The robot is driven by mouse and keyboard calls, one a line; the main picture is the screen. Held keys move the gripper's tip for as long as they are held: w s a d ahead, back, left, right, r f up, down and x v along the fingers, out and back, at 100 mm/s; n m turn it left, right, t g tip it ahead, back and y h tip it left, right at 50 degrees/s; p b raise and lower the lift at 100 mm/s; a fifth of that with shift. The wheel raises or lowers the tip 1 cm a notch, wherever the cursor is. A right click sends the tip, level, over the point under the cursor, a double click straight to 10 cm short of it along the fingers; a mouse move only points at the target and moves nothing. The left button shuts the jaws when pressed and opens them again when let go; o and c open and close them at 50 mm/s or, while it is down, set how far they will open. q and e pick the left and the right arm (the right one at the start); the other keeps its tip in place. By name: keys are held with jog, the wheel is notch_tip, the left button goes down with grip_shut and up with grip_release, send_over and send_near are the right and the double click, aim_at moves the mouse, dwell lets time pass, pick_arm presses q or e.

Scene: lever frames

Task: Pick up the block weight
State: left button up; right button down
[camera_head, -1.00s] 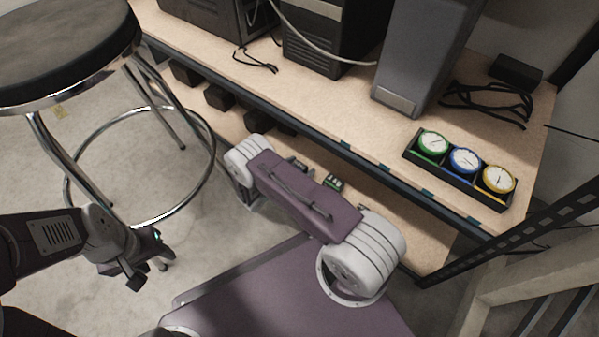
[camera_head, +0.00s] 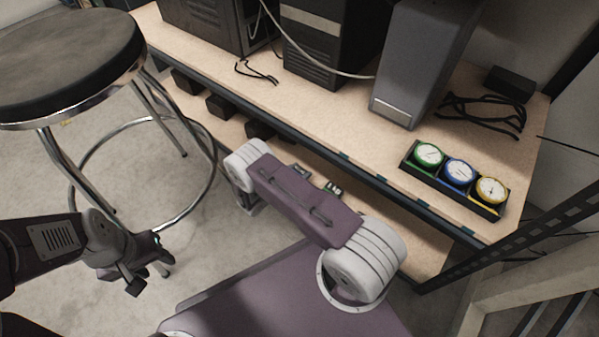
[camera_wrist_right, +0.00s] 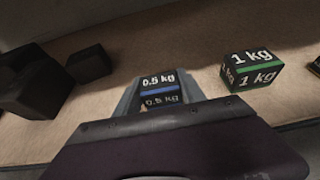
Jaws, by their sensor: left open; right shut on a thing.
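A small dark block weight (camera_wrist_right: 158,82) marked "0.5 kg" with a blue stripe is in the right wrist view. My right gripper (camera_wrist_right: 158,96) is shut on it, with a finger on each side, at the lower shelf. I cannot tell whether the block touches the shelf. A larger block weight (camera_wrist_right: 252,72) marked "1 kg" with green edges stands apart to its right. In the head view my right arm hides most of this spot. My left gripper (camera_head: 148,272) is open and empty, over the floor at the left.
Dark blocks (camera_wrist_right: 35,90) stand left on the lower shelf. The upper shelf (camera_head: 330,120) carries computer cases (camera_head: 425,60), cables and a tray of three round gauges (camera_head: 459,172). A stool (camera_head: 70,60) stands at the left near my left arm.

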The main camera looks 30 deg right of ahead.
notch_tip(320, 180, up, 3)
jog(key=shift+p, duration=0.75)
pick_arm(q)
notch_tip(320, 180, up, 9)
jog(key=p, duration=0.6)
pick_arm(e)
jog(key=w+v, duration=0.1)
jog(key=v, duration=1.2)
jog(key=shift+r, duration=0.35)
pick_arm(q)
jog(key=shift+f, duration=0.1)
